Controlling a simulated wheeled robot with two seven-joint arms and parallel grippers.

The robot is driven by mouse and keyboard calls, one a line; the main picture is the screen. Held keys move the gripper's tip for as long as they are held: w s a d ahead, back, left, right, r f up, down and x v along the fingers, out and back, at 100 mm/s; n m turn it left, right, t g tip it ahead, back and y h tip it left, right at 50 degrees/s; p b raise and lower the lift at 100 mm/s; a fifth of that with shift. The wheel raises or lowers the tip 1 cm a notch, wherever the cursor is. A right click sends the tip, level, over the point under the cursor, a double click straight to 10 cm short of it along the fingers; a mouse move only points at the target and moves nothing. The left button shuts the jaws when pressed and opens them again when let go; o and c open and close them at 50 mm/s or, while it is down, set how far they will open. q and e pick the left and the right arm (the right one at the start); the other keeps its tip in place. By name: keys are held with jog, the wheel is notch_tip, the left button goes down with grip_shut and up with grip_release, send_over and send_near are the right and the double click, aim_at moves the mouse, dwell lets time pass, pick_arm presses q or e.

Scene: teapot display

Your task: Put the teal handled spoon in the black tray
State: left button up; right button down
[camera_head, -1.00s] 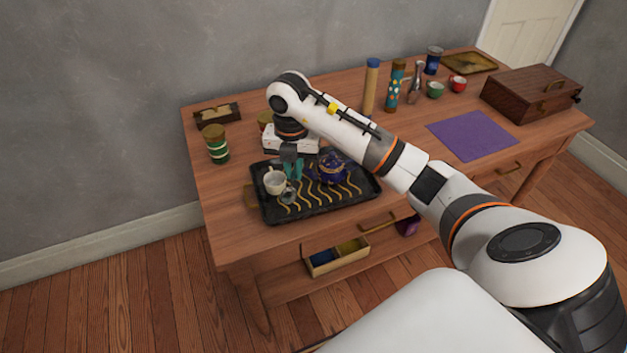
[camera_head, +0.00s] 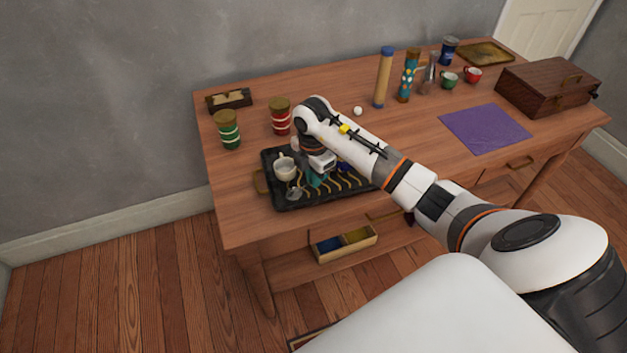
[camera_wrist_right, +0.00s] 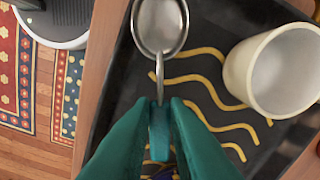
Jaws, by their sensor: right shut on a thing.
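My right gripper (camera_head: 315,181) has teal fingers and is shut on the teal handled spoon (camera_head: 294,193). In the right wrist view the fingers (camera_wrist_right: 161,104) pinch the teal handle, and the silver bowl of the spoon (camera_wrist_right: 160,24) points away from them. The spoon is over the left part of the black tray (camera_head: 282,206), which has wavy yellow lines. I cannot tell whether the spoon touches the tray. A white cup (camera_head: 284,169) stands on the tray beside the spoon; it also shows in the wrist view (camera_wrist_right: 277,72). My left gripper is not in view.
A blue teapot (camera_head: 343,168) on the tray is mostly hidden by my arm. Green (camera_head: 228,130) and red (camera_head: 280,117) jars stand behind the tray. An open drawer (camera_head: 344,243) juts out below the table front. A purple mat (camera_head: 484,131) lies to the right.

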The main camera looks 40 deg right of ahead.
jog(key=shift+f, duration=1.2)
jog(key=shift+f, duration=0.15)
jog(key=c, duration=1.4)
grip_release()
notch_tip(320, 180, up, 12)
jog(key=shift+r+b, duration=0.2)
jog(key=shift+b, duration=0.2)
jog(key=shift+a, duration=0.15)
